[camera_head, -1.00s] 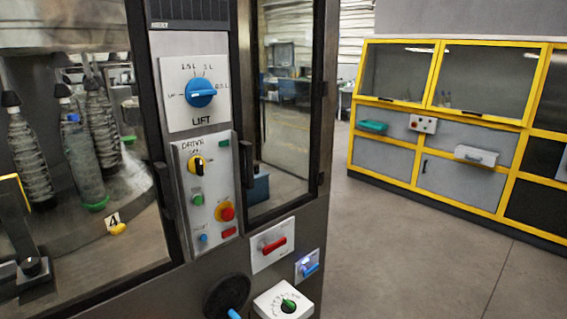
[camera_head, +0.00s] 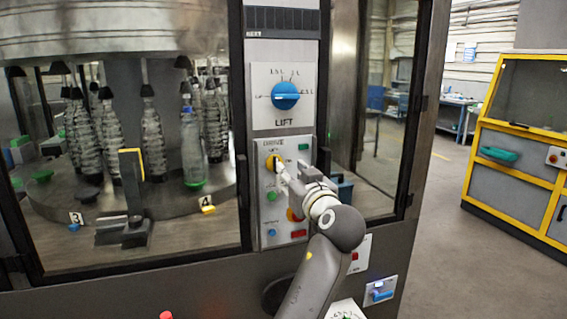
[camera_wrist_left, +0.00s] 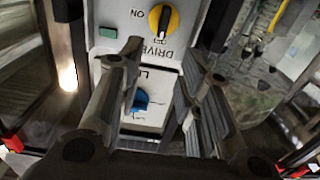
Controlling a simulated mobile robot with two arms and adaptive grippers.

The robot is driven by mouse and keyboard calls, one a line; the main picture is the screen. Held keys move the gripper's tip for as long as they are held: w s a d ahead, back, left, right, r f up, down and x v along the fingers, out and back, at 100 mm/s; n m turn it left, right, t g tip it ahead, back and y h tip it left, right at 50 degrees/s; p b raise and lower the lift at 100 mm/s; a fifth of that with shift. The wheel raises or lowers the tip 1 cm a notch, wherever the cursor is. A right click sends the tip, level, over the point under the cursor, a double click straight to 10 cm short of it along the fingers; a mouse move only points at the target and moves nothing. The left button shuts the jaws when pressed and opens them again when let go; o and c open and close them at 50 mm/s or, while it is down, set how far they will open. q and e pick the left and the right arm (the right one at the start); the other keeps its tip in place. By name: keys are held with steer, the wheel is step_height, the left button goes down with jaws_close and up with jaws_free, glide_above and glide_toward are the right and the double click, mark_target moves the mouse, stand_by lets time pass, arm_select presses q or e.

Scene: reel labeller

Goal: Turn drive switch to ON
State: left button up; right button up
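The drive switch (camera_head: 272,162) is a yellow round knob with a black handle on the white panel below the blue LIFT dial; the gripper partly covers it in the head view. In the left wrist view the drive switch (camera_wrist_left: 163,20) shows upside down at the top, its handle roughly upright, with ON printed to its left. My left gripper (camera_head: 286,172) is at the panel, just in front of and beside the switch. In the left wrist view the gripper (camera_wrist_left: 163,50) has its fingers spread, with nothing between them; the switch lies just beyond the tips. My right gripper is not in view.
The blue LIFT dial (camera_head: 285,95) is above the switch. A green button (camera_head: 271,196) and a red-yellow stop button (camera_head: 294,214) sit below it, the latter partly behind my gripper. Glass doors with dark frames flank the panel. Free floor lies to the right.

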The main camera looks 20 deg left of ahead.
mark_target(277, 160)
arm_select(q)
steer(key=p+x, duration=0.3)
steer(key=x, duration=0.5)
steer(key=shift+w+a, duration=0.25)
steer(key=shift+a, duration=0.1)
steer(key=shift+p+x, duration=0.3)
steer(key=shift+x, duration=0.55)
steer(key=shift+f, duration=0.15)
steer(key=shift+c, duration=0.5)
jaws_close()
